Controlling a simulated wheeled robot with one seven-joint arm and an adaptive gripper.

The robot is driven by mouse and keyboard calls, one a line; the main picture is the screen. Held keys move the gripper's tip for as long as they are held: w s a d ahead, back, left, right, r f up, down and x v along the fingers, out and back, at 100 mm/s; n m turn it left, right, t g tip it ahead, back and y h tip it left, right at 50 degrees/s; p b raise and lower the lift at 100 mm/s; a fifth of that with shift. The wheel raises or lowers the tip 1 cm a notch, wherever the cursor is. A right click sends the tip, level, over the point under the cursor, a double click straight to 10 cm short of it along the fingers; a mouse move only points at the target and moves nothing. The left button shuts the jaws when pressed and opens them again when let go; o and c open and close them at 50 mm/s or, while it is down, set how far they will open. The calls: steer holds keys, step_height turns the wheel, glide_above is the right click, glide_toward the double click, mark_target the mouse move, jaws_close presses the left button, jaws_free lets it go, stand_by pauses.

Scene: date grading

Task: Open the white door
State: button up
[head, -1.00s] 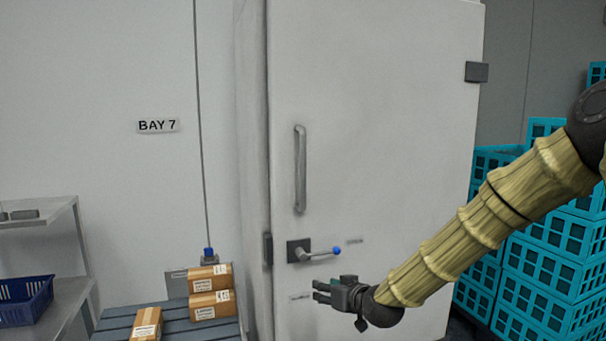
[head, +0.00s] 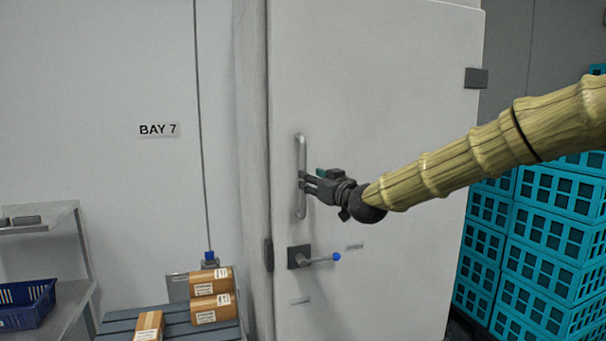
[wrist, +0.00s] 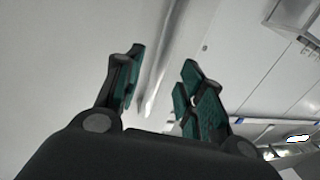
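The white door (head: 390,120) fills the middle of the head view. I cannot tell whether it stands slightly ajar. Its vertical grey bar handle (head: 301,160) is near the left edge and also shows in the wrist view (wrist: 165,62). Below it is a latch lever (head: 318,260) with a blue knob, pointing right. My gripper (head: 303,182) is at the lower half of the bar handle. In the wrist view its fingers (wrist: 160,88) are apart, with the bar running between them. A gap shows beside the bar; contact is not clear.
Turquoise crates (head: 535,255) are stacked right of the door. At the lower left, cardboard boxes (head: 212,308) sit on a slatted grey surface (head: 120,326). A blue basket (head: 28,305) rests on a metal shelf (head: 70,300) at far left.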

steer(key=shift+p+x, duration=0.75)
steer(key=shift+x, duration=2.05)
jaws_close()
